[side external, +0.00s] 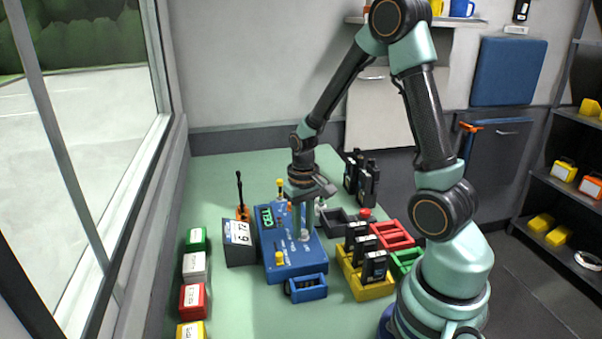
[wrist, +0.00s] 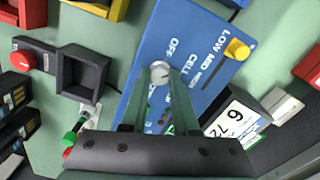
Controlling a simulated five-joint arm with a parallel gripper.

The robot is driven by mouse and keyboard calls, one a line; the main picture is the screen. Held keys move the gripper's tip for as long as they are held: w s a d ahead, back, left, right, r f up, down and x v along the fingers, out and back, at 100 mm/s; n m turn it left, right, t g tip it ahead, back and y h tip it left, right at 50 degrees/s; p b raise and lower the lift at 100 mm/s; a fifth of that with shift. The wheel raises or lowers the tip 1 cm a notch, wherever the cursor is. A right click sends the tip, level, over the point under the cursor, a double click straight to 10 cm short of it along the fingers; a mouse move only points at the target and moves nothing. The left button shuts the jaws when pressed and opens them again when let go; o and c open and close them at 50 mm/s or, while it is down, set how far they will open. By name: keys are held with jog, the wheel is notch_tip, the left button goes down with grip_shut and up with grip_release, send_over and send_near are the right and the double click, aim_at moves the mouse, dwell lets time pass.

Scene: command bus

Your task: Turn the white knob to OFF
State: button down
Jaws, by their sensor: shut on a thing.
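The blue control box (side external: 296,262) stands on the green table, with a green-lit display. The white knob (wrist: 160,70) is a small round grey-white piece below the word OFF. My gripper (wrist: 161,82) is shut on it, with one finger on each side. In the side view my gripper (side external: 304,232) points down at the box and the white knob is not clearly seen. Which mark the knob points to, I cannot tell.
A yellow knob (wrist: 237,50) is on the box. A dark block with a white number card (side external: 238,232) stands left of the box. A yellow tray (side external: 370,289) with black radios, a red tray (side external: 393,236) and a dark tray are at the right. Colored boxes line the left edge.

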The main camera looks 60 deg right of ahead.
aim_at(303, 232)
jog(key=n, duration=0.4)
jog(key=shift+a+n, duration=0.1)
jog(key=shift+n, duration=2.2)
jog(key=c, duration=0.7)
grip_release()
notch_tip(303, 232, up, 12)
jog(key=shift+s+r, duration=0.1)
